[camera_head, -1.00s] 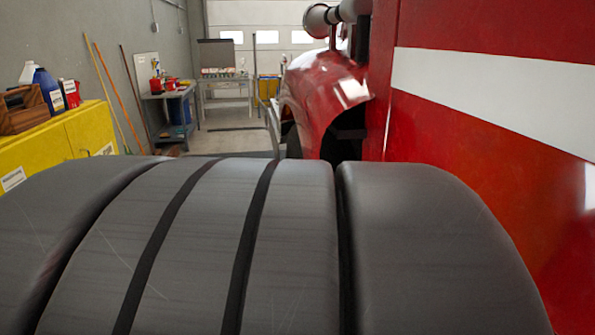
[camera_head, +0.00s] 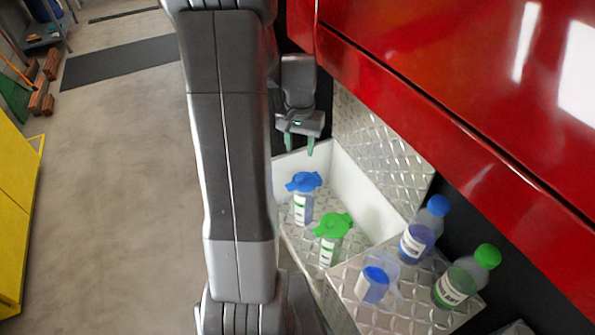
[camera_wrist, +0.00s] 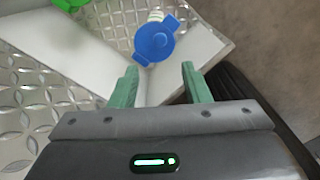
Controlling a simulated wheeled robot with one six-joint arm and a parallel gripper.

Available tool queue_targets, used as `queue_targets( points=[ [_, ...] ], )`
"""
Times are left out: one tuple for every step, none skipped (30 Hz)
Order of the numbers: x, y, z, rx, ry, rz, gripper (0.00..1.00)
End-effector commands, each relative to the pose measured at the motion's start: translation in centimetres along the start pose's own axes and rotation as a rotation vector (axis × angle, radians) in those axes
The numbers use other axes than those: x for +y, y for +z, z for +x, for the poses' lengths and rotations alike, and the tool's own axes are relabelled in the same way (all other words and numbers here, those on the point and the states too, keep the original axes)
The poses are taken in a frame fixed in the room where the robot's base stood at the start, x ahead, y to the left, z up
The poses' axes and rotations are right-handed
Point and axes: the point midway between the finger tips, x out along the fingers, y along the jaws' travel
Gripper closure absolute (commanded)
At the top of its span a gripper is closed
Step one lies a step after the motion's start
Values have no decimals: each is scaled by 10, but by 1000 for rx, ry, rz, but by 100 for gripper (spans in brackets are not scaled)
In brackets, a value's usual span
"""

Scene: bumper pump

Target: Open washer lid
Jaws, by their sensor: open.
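A blue winged lid (camera_head: 303,181) sits on a white labelled filler neck (camera_head: 303,208) in a recess of the red truck. It also shows in the wrist view (camera_wrist: 156,40), just beyond my fingertips and roughly in line with the gap between them. A second lid, green and winged (camera_head: 332,226), sits on another neck nearer the camera; part of it shows at the wrist view's top edge (camera_wrist: 70,3). Neither neck has a readable label, so I cannot confirm which is the washer. My gripper (camera_head: 297,148) is open and empty, above and behind the blue lid. Both lids look closed.
A blue-capped bottle (camera_head: 423,230), a green-capped bottle (camera_head: 468,277) and a clear cup (camera_head: 376,280) with blue on it stand on the diamond-plate ledge (camera_head: 410,312). A white wall (camera_head: 350,185) borders the recess. The red panel (camera_head: 430,100) overhangs.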

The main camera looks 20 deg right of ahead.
Motion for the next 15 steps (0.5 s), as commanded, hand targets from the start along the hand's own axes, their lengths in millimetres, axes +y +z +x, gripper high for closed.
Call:
queue_targets(
  points=[
    [0,1,12,-5,1,-1,57],
    [0,1,19,-5,1,-1,57],
    [0,1,28,-6,2,-1,57],
    [0,1,35,-5,2,-1,57],
    [0,1,42,-6,2,-1,57],
    [0,1,50,-5,1,-2,57],
    [0,1,57,-5,1,-2,57],
    [0,1,63,-5,2,-2,57],
    [0,1,71,-4,1,-2,57],
    [0,1,77,-6,2,-2,57],
    [0,1,82,-4,1,-2,57],
    [0,1,88,-4,1,-2,57],
    [0,1,92,-3,1,-2,57],
    [0,1,96,-2,1,-2,57],
    [0,1,100,-3,1,-2,57]
  ],
)
